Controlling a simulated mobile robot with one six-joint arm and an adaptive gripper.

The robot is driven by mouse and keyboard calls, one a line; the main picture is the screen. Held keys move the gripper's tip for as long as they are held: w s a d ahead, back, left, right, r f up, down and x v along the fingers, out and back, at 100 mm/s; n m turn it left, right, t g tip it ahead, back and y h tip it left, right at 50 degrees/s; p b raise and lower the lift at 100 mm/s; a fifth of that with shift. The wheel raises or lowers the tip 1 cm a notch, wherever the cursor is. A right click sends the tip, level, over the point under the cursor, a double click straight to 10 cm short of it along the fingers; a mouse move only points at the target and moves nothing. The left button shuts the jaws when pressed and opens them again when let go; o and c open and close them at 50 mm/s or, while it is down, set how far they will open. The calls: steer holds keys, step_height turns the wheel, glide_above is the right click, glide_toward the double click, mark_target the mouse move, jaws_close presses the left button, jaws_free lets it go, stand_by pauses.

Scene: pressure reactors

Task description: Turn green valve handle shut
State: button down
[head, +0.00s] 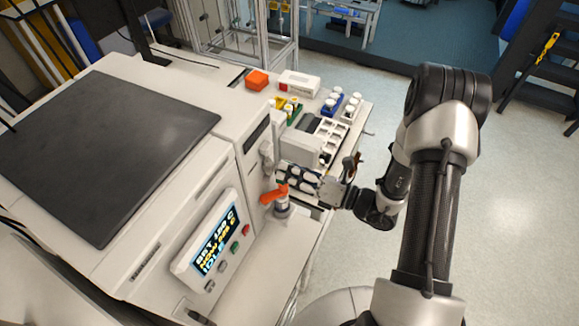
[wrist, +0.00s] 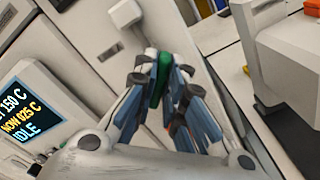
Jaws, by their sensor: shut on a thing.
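The green valve handle (wrist: 158,79) stands between my gripper's fingers in the wrist view, with its green top edge showing above them. My gripper (wrist: 160,66) is shut on it, with blue-grey pads on both sides. In the head view my gripper (head: 284,174) reaches in from the right to the front of the reactor, and its fingers hide most of the handle there. An orange valve handle (head: 273,194) sits just below and in front of the fingers. The valve body under the green handle is hidden.
The reactor's display (head: 215,240) reads IDLE, with buttons beside it. A white block-shaped device (head: 302,147), vial racks (head: 332,103) and an orange box (head: 257,80) stand on the bench behind my gripper. The front bench strip (head: 260,268) is clear.

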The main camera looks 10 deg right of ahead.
steer(key=shift+w+f+m+p, duration=0.15)
steer(key=shift+m+p, duration=0.8)
steer(key=shift+m, duration=1.35)
steer(key=shift+s+f+m+p, duration=0.1)
steer(key=shift+m+p, duration=0.85)
steer(key=shift+m, duration=1.35)
steer(key=c, duration=1.7)
jaws_free()
steer(key=shift+o, duration=0.2)
steer(key=shift+d, duration=0.1)
steer(key=v, duration=1.2)
